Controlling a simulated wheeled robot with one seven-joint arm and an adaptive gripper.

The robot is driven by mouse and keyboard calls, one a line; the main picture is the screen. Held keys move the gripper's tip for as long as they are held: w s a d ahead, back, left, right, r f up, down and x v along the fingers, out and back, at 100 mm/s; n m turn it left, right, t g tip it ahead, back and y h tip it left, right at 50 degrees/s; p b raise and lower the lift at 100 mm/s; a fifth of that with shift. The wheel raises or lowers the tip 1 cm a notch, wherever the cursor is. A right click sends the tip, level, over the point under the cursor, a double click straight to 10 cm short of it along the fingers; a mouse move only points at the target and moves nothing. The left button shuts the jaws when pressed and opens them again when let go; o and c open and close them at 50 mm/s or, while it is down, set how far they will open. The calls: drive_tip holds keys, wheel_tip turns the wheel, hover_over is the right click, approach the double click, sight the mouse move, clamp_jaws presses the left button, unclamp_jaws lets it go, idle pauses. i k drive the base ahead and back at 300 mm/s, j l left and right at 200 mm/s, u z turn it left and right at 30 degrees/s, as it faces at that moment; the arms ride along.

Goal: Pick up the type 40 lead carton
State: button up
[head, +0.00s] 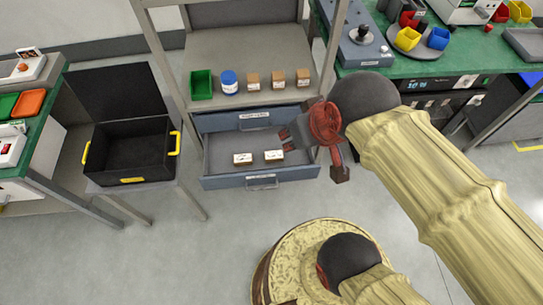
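Two small cartons with white, marked tops lie in an open blue-grey drawer (222,149), a left one (243,159) and a right one (273,156). Three brown cartons with pale labels stand on the shelf above, a left one (253,82), a middle one (278,80) and a right one (303,77). The print is too small to read, so I cannot tell which is the type 40 lead carton. My gripper (285,138) is over the drawer's right part, just above and right of the right drawer carton. Its finger opening is too small to make out.
A green bin (201,84) and a blue-lidded jar (228,81) stand left of the shelf cartons. An open black case (128,150) with yellow handles sits left of the drawer. A rack post borders the drawer's right side.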

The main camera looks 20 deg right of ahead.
sight(275, 156)
drive_tip(key=z, duration=0.65)
drive_tip(key=j+z, duration=0.25)
drive_tip(key=z, duration=0.2)
drive_tip(key=j+z, duration=0.2)
drive_tip(key=z, duration=0.25)
drive_tip(key=j+z, duration=0.2)
drive_tip(key=z, duration=0.25)
drive_tip(key=k+j+z, duration=0.15)
drive_tip(key=z, duration=0.3)
drive_tip(key=k+j+z, duration=0.15)
drive_tip(key=k+j, duration=0.15)
drive_tip(key=j, duration=0.15)
drive_tip(key=k+j+z, duration=0.15)
drive_tip(key=k+j, duration=0.2)
drive_tip(key=j, duration=0.1)
